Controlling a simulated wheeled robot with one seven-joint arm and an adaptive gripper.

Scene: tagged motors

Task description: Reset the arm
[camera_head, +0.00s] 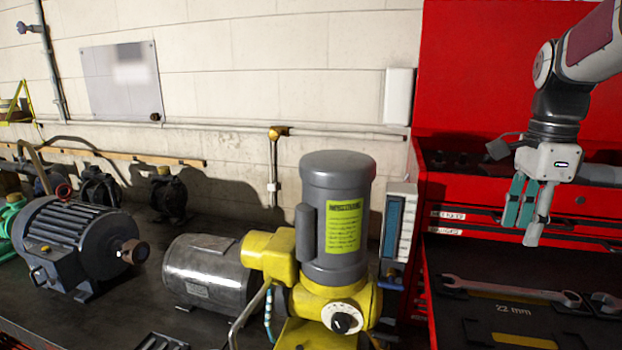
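My gripper (524,222) hangs at the right side of the head view, fingers pointing down, in front of a red tool cabinet (480,60). It has a pale grey body, teal finger parts and a grey finger close together. I see no object held between the fingers. The viewing angle hides how wide the gap between them is. My arm comes in from the upper right corner.
A yellow and grey pump motor (338,215) with a yellow-green label stands upright at front centre. Left of it are a silver motor (208,272) and a dark finned motor (75,245) on a dark bench. An open drawer with wrenches (515,290) lies below my gripper.

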